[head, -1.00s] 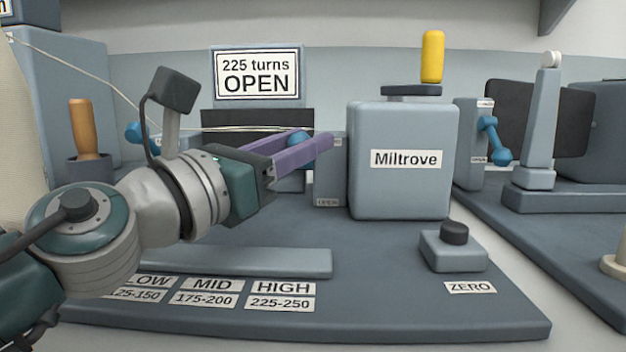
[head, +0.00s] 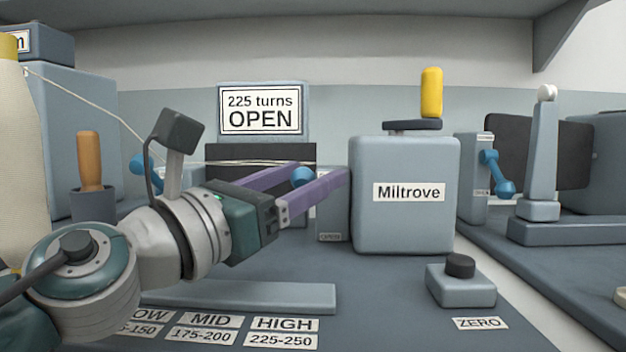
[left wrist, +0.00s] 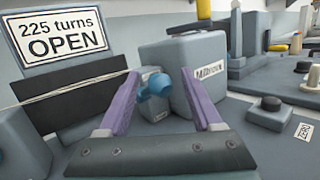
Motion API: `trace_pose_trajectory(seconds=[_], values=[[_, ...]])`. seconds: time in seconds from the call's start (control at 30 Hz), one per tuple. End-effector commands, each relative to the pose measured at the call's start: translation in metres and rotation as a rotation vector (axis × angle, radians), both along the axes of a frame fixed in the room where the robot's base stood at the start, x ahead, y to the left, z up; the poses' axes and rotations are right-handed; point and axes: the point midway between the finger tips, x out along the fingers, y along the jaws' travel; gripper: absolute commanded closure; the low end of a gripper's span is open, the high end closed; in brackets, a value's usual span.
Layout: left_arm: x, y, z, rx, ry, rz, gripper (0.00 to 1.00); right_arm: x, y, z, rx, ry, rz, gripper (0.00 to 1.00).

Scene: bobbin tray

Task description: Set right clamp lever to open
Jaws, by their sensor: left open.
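The right clamp lever (head: 302,177) is blue with a round knob, on a small grey block (head: 331,215) left of the Miltrove box. An OPEN label (head: 330,237) is low on that block. My left gripper (head: 322,178) is open, its purple fingers on either side of the knob. In the left wrist view the blue knob (left wrist: 158,84) shows between the spread fingers (left wrist: 158,86); I cannot tell whether either finger touches it. Part of the lever is hidden behind a finger in the head view. My right gripper is not in view.
The grey Miltrove box (head: 405,220) with a yellow handle (head: 431,92) stands close right of the fingertips. A sign (head: 262,110) reads "225 turns OPEN". Another blue lever (head: 138,163) is at left, and one (head: 497,170) on the right-hand machine. A ZERO button (head: 460,266) is in front.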

Motion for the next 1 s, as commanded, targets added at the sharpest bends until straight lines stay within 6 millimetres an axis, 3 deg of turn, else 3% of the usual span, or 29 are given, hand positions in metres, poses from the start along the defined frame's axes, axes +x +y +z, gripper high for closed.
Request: trace_pose_trajectory(seconds=[0.17, 0.4, 0.6, 0.93, 1.0], values=[[-0.013, 0.010, -0.004, 0.001, 0.002, 0.001, 0.34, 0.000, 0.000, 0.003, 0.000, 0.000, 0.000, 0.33], [-0.052, 0.038, -0.017, 0.003, 0.003, 0.001, 0.34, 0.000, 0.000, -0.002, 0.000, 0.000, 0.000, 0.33], [-0.074, 0.054, -0.021, 0.001, 0.002, 0.001, 0.34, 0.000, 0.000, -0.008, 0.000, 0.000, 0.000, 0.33], [-0.079, 0.057, -0.020, 0.000, 0.000, 0.001, 0.34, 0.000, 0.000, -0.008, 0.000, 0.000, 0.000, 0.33], [-0.079, 0.057, -0.019, -0.004, 0.002, 0.001, 0.39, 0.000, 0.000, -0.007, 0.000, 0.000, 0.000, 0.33]])
